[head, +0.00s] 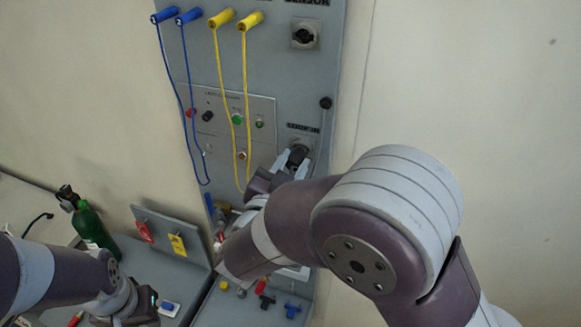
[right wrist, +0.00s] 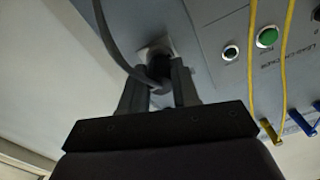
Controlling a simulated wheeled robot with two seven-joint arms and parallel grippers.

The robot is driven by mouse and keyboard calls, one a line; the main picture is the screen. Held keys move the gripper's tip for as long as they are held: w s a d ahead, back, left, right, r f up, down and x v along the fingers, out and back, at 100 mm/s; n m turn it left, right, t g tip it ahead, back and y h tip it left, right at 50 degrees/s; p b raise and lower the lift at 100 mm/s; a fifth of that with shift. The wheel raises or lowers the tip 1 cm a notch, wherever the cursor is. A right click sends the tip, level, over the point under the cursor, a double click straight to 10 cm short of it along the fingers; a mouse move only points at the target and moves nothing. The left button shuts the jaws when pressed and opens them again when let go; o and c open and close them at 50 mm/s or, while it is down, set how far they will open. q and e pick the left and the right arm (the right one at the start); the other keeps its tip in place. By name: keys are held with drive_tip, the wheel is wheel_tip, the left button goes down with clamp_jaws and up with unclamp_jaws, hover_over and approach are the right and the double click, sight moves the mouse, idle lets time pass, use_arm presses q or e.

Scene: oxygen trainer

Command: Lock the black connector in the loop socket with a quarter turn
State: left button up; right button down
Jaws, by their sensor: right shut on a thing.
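The black connector (right wrist: 158,66) is in the right wrist view, between the fingers of my right gripper (right wrist: 160,88), which is shut on it. A dark cable runs from the connector toward the top left. The connector sits at the loop socket (right wrist: 150,48) on the grey panel; how deep it sits and its turn angle I cannot tell. In the head view my right gripper (head: 292,165) reaches the socket under the "LOOP" label, and my arm hides part of that area. My left gripper (head: 145,300) is low at the left, away from the panel; its fingers are not clear.
Blue plugs (head: 176,17) and yellow plugs (head: 235,20) with hanging cords are left of the socket. A sensor socket (head: 304,34) is above it. A green bottle (head: 92,225), tag board (head: 172,234) and small coloured fittings (head: 265,290) are below. The wall at right is clear.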

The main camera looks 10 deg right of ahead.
drive_tip(key=shift+w+d, duration=0.2)
drive_tip(key=shift+w, duration=0.1)
drive_tip(key=m+b, duration=0.1)
drive_tip(key=b, duration=0.1)
drive_tip(key=m+b, duration=0.1)
drive_tip(key=shift+f+b, duration=0.3)
drive_tip(key=shift+b, duration=0.05)
drive_tip(key=shift+r+m+b, duration=0.15)
drive_tip(key=shift+m+b, duration=0.4)
drive_tip(key=shift+m, duration=0.15)
drive_tip(key=shift+r, duration=0.2)
drive_tip(key=shift+f+b, duration=0.2)
drive_tip(key=shift+b, duration=0.15)
drive_tip(key=m+b, duration=0.2)
drive_tip(key=b, duration=0.1)
drive_tip(key=shift+f, duration=0.1)
drive_tip(key=shift+r+m+b, duration=0.2)
drive_tip(key=shift+m+b, duration=0.5)
drive_tip(key=shift+r, duration=0.1)
